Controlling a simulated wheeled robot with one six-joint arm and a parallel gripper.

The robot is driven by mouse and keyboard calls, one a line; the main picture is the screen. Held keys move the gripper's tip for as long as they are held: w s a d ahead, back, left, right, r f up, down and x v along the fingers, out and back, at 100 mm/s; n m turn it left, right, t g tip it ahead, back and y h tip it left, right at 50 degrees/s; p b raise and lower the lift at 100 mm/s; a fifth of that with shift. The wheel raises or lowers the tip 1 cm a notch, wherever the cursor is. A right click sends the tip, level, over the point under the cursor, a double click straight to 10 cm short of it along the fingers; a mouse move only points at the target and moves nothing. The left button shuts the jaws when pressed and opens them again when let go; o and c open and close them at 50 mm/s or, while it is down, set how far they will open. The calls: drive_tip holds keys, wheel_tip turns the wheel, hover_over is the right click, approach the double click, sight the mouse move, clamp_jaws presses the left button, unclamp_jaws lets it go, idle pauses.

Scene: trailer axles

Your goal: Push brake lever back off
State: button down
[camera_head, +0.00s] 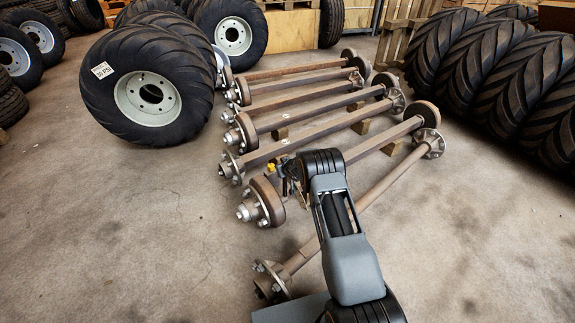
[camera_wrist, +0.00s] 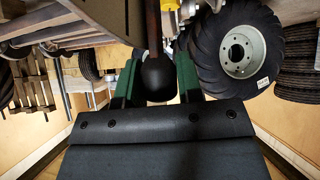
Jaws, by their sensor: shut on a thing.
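The brake lever (camera_wrist: 152,28) is a dark rod ending in a round black knob (camera_wrist: 157,76), seen in the wrist view. My gripper (camera_wrist: 158,84) is shut on the knob, with a green-and-black finger on each side of it. In the head view my gripper (camera_head: 287,182) is at the near axles, beside a brown axle beam (camera_head: 375,144) with a rusty drum hub (camera_head: 268,200). My arm hides most of the lever there. A small yellow part (camera_head: 271,168) shows beside my gripper, and yellow shows near the rod in the wrist view (camera_wrist: 171,4).
Several axles lie side by side on wooden blocks; the nearest axle (camera_head: 385,182) passes by my arm. A large wheel (camera_head: 148,90) stands at left, and a row of tyres (camera_head: 500,85) at right. The concrete floor at lower left is clear. The wrist view looks upside down.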

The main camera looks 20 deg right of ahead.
drive_tip(key=shift+w+d+r, duration=0.1)
drive_tip(key=shift+w+r, duration=0.1)
idle(0.3)
drive_tip(key=c, duration=1)
unclamp_jaws()
drive_tip(key=shift+f, duration=0.15)
drive_tip(key=shift+o, duration=1.1)
drive_tip(key=shift+s, duration=0.1)
drive_tip(key=p+v, duration=0.2)
drive_tip(key=v, duration=1.1)
drive_tip(key=shift+s+r+p, duration=0.2)
drive_tip(key=shift+r+p, duration=0.05)
drive_tip(key=shift+p, duration=0.1)
